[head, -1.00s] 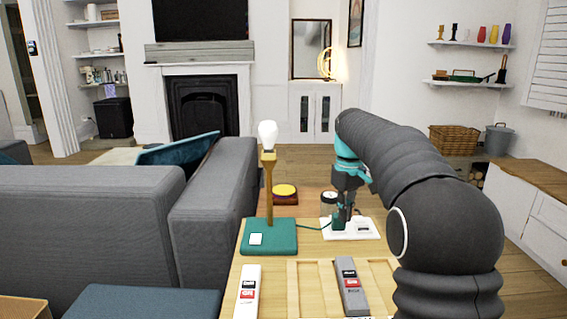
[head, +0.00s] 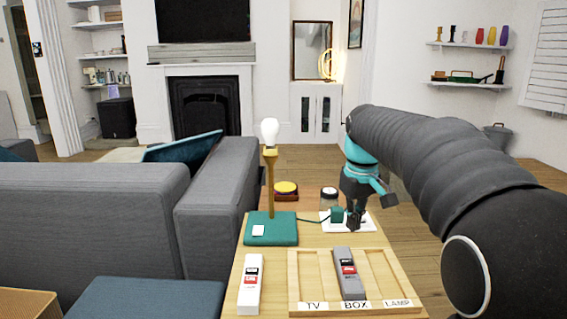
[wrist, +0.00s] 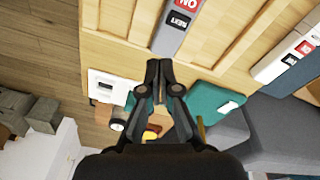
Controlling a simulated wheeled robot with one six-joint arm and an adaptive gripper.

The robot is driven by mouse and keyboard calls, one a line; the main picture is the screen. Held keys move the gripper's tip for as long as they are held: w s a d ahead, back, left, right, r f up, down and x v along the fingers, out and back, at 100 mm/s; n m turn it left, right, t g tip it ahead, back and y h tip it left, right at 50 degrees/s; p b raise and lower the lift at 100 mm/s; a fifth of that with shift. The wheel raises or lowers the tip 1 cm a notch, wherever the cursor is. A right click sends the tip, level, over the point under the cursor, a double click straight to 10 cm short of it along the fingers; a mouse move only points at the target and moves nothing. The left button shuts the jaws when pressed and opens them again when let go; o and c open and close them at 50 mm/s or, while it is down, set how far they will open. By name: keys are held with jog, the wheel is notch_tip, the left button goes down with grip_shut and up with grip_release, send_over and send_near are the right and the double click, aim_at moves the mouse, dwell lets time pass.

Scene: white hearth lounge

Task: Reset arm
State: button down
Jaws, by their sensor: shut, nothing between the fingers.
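My gripper (head: 356,224) is shut and empty above the white socket plate (head: 366,226), just right of the green plug (head: 337,215). In the wrist view, its fingertips (wrist: 160,66) are together, with the plate (wrist: 108,86) to their left. The plug's cord runs to the lamp's green base (head: 270,229), which also shows in the wrist view (wrist: 213,104). The lamp's white bulb (head: 270,131) looks unlit. My fingers hide part of the plate.
A wooden tray (head: 323,288) labelled TV, BOX and LAMP holds a grey remote (head: 349,273) in its middle compartment. A white remote (head: 250,284) lies left of it. A yellow-topped button (head: 286,189) and a jar (head: 329,197) stand behind. A grey sofa (head: 90,235) borders the left.

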jog(key=s+f+m+t, duration=0.2)
jog(key=s+f, duration=0.2)
jog(key=s, duration=0.9)
jog(key=s+f+m+t, duration=0.2)
jog(key=s+f, duration=0.2)
jog(key=s, duration=1)
jog(key=shift+s+f+m, duration=0.15)
jog(key=shift+m, duration=0.25)
